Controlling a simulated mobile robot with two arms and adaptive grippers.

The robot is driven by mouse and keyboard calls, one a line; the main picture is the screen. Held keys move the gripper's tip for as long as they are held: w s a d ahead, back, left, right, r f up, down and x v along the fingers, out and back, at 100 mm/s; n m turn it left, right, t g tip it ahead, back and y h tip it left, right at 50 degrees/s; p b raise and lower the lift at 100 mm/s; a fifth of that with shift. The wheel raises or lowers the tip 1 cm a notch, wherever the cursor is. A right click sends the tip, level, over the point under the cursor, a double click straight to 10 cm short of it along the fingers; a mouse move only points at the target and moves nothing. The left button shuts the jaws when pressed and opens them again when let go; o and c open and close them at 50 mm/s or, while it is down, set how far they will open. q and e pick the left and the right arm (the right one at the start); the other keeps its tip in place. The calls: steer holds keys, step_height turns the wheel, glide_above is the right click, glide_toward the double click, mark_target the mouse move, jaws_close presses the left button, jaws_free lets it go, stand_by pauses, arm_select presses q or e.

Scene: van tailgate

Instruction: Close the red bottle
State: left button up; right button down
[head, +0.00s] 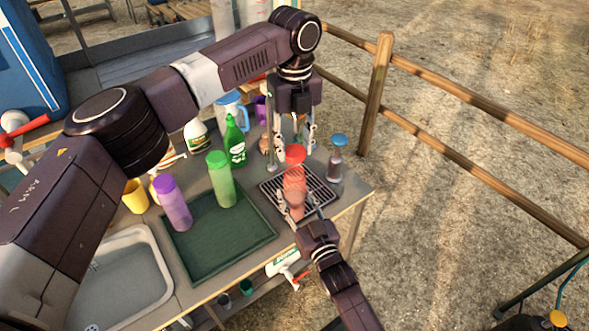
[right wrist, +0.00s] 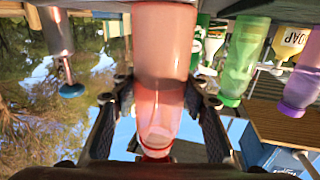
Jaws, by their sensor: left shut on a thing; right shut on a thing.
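The red bottle (head: 294,182) stands upright over the black wire rack at the right end of the worktop. It is pinkish and see-through, and it shows upside down in the right wrist view (right wrist: 163,55). My right gripper (head: 304,205) is shut on its body from the near side; its two dark fingers flank the bottle in the right wrist view (right wrist: 158,100). The red lid (head: 295,153) is at the bottle's top. My left gripper (head: 292,149) points down from above and is shut on the lid. I cannot tell whether the lid is seated.
A blue-capped bottle (head: 335,162) stands close on the right. Green (head: 221,182) and purple (head: 174,205) bottles stand on the dark green mat (head: 210,250). A green soap bottle (head: 235,145) is behind. The sink (head: 125,280) is at left. A wooden fence (head: 377,80) stands beyond.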

arm_select(q)
steer(key=shift+f, duration=1.4)
steer(key=shift+f, duration=0.85)
steer(key=shift+f, duration=0.6)
steer(key=m, duration=1)
steer(key=o, duration=0.7)
steer(key=shift+c, duration=0.2)
